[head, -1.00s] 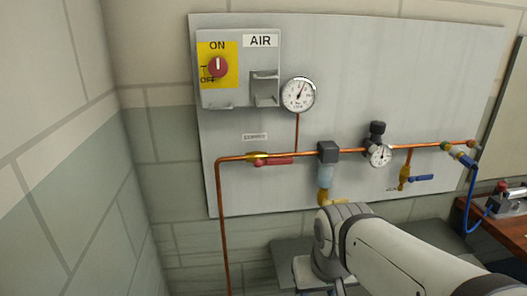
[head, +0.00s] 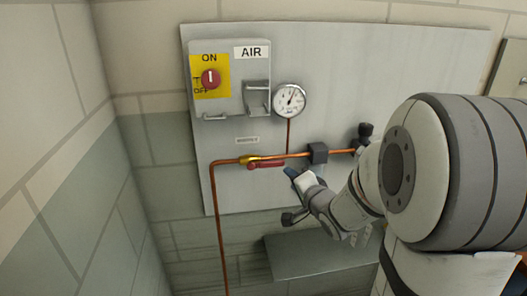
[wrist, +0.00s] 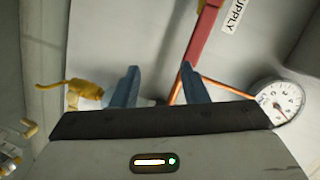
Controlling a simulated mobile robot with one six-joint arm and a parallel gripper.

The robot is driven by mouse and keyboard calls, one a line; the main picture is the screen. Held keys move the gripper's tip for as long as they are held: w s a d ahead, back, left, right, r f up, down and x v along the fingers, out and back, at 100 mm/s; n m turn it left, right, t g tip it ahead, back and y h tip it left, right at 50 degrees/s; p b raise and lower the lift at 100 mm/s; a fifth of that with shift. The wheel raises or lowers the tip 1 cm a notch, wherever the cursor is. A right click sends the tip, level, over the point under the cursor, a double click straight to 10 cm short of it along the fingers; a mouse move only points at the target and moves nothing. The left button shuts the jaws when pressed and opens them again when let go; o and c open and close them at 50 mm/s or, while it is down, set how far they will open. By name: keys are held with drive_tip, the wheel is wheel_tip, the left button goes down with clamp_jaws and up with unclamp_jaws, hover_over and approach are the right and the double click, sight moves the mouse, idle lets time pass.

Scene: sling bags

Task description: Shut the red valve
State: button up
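The red valve handle (head: 266,165) lies along the copper pipe on the wall panel, just right of its brass valve body (head: 248,159). In the wrist view the red handle (wrist: 203,32) runs down from the top edge to near the right fingertip, outside the gap between the fingers. My gripper (head: 291,172) is close to the handle's right end, slightly below it. In the wrist view my gripper (wrist: 160,70) has its two blue fingers wide apart with nothing held between them. Whether the right finger touches the handle cannot be told.
A round gauge (head: 290,100) sits above the pipe, and a grey control box (head: 238,40) with a red knob (head: 211,78) is at the upper left. A dark block (head: 318,153) is on the pipe to the right. A grey ledge (head: 320,258) is below.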

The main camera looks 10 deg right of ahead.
sight(276, 165)
drive_tip(key=r+m+y, duration=0.1)
drive_tip(key=a+r+m+t+y+p, duration=0.1)
drive_tip(key=y, duration=0.1)
drive_tip(key=shift+w+a+r+t, duration=0.15)
drive_tip(key=shift+a+t, duration=0.15)
drive_tip(key=shift+w+a+y, duration=0.1)
drive_tip(key=shift+y, duration=0.3)
drive_tip(key=p+x, duration=0.1)
drive_tip(key=x, duration=0.6)
drive_tip(key=shift+w+a+p, duration=0.15)
drive_tip(key=shift+w+p, duration=0.1)
drive_tip(key=shift+p, duration=0.1)
drive_tip(key=shift+c, duration=0.4)
clamp_jaws()
